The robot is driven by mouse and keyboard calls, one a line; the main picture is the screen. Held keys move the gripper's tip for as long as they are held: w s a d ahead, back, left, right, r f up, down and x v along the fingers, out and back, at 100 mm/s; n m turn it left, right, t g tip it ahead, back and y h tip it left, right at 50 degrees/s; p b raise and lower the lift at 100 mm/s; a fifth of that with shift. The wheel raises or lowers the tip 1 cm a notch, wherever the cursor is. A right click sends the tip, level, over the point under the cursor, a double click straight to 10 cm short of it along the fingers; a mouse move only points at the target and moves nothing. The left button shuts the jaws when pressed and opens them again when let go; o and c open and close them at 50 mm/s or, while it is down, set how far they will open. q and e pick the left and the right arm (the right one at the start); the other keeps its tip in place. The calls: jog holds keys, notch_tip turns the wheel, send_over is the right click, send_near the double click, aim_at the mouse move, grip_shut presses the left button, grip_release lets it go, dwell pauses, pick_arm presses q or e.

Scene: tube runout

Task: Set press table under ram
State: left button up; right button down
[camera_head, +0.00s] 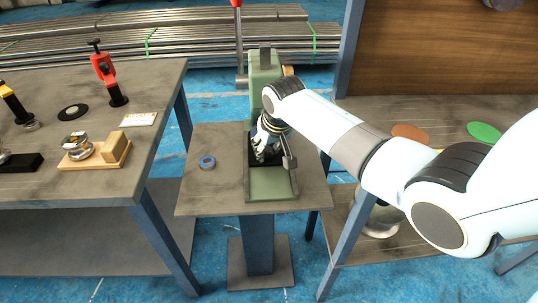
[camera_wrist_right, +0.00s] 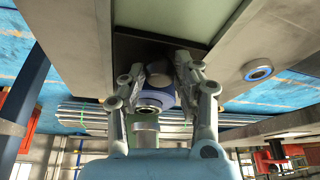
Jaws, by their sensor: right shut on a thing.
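The green press stands on a small grey pedestal table; its column (camera_head: 262,68) rises behind my right gripper and its base (camera_head: 272,184) extends toward the front. My right gripper (camera_head: 265,148) is low at the press, above its base. In the right wrist view, the gripper (camera_wrist_right: 160,85) is shut on a blue and grey round part (camera_wrist_right: 158,92), with one finger on each side. A dark plate (camera_wrist_right: 148,50) lies just beyond this part. I cannot tell which piece is the press table. The ram is mostly hidden by my arm in the head view. My left gripper is not in view.
A blue ring (camera_head: 207,162) lies on the pedestal table (camera_head: 220,195), left of the press. The left workbench (camera_head: 110,180) holds a red-handled tool (camera_head: 104,70) and a wooden fixture (camera_head: 97,158). A right bench carries orange (camera_head: 410,133) and green (camera_head: 484,132) discs.

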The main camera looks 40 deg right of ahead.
jog(key=shift+w+d+r, duration=0.1)
jog(key=shift+w+r, duration=0.05)
jog(key=c, duration=1.2)
grip_release()
jog(key=shift+o, duration=1.2)
jog(key=v, duration=1.1)
jog(key=shift+s+r, duration=0.3)
jog(key=shift+r, duration=0.05)
